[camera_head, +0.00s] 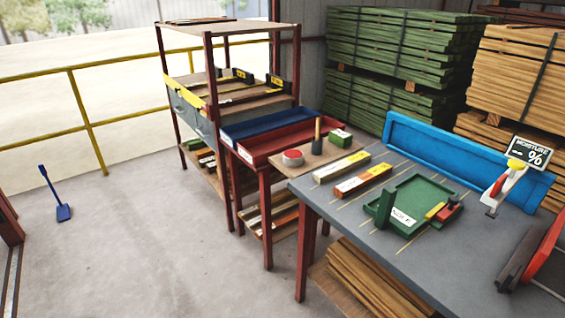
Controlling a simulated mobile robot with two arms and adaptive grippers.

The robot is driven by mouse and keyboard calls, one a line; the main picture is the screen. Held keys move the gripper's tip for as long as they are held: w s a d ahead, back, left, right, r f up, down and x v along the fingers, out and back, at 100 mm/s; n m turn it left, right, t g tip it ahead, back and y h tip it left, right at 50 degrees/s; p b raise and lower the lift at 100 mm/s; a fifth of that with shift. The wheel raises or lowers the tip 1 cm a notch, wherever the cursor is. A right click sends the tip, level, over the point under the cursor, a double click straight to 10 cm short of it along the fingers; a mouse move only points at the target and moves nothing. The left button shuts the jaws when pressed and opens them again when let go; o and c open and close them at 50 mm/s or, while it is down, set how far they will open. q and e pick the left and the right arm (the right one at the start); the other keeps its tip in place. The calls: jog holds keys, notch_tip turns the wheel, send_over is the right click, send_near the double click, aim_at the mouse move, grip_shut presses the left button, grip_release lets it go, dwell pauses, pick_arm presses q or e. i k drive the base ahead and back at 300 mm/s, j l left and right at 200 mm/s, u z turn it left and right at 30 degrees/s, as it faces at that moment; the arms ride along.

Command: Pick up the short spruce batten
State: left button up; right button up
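Two short battens lie side by side on the grey worktable. One is a pale batten with yellow on it and a white label (342,166). The other is an orange-red batten with a white label (363,181), nearer the front. The labels are too small to read, so I cannot tell which one is spruce. More short pieces lie on the rack shelves and under the red tray, also too small to identify. Neither of my grippers is in view.
The worktable (415,262) also holds a green tray (432,190), a moisture meter (506,187) and a blue trough (460,160). A red tray (262,150) and shelf rack (208,80) stand left. Stacked timber (395,60) is behind. The floor at left is mostly clear.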

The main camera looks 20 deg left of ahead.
aim_at(323, 175)
jog(key=u, duration=0.15)
jog(key=i+j+z, duration=0.15)
jog(key=z, duration=0.3)
jog(key=i+j+z, duration=0.1)
jog(key=z, duration=0.35)
jog(key=i+j+z, duration=0.1)
jog(key=j+z, duration=0.2)
jog(key=z, duration=0.2)
